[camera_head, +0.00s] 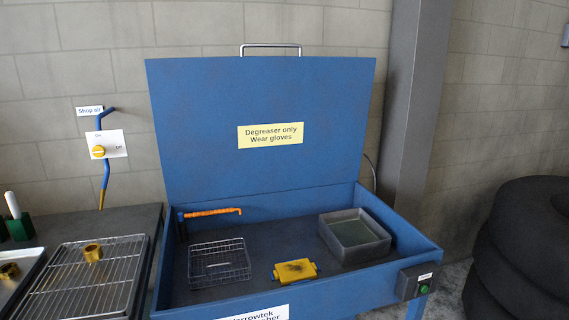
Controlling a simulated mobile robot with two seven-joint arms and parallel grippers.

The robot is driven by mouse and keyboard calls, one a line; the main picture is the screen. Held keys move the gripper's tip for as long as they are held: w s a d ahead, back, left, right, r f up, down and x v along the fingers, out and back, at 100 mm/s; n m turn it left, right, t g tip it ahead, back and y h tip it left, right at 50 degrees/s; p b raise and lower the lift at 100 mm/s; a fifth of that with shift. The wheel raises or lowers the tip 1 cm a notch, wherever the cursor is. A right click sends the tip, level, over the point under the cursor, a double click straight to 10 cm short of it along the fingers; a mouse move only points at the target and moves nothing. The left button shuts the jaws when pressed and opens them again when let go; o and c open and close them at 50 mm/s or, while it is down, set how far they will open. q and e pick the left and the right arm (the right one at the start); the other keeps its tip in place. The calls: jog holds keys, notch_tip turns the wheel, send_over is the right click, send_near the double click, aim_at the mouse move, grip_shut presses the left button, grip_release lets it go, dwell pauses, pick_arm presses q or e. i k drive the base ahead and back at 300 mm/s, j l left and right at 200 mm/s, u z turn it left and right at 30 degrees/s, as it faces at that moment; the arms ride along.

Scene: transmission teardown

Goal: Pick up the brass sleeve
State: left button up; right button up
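A brass sleeve (92,252), a short gold ring, sits on a wire rack (60,292) on the dark bench at the left. A second brass-coloured ring-like part (9,271) lies in a metal tray (30,262) at the far left edge, partly cut off by the picture. I cannot tell from the picture which of the two is the one named. Neither of my grippers is in view.
A blue parts washer (213,128) with raised lid stands right of the bench. It holds a wire basket (222,277), a yellow part (295,271) and a grey tray (379,246). An orange hose (212,212) is inside. Black tyres (515,258) stand at right.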

aim_at(92, 252)
jog(key=u, duration=1.25)
jog(key=j+z, duration=0.2)
jog(key=z, duration=0.25)
jog(key=i+j+z, duration=0.1)
jog(key=j+z, duration=0.15)
jog(key=z, duration=0.25)
jog(key=j+z, duration=0.25)
jog(key=z, duration=0.2)
jog(key=k+j+z, duration=0.15)
jog(key=j, duration=0.2)
jog(key=j+z, duration=0.15)
jog(key=j, duration=0.2)
jog(key=k+j+z, duration=0.15)
jog(key=j, duration=0.15)
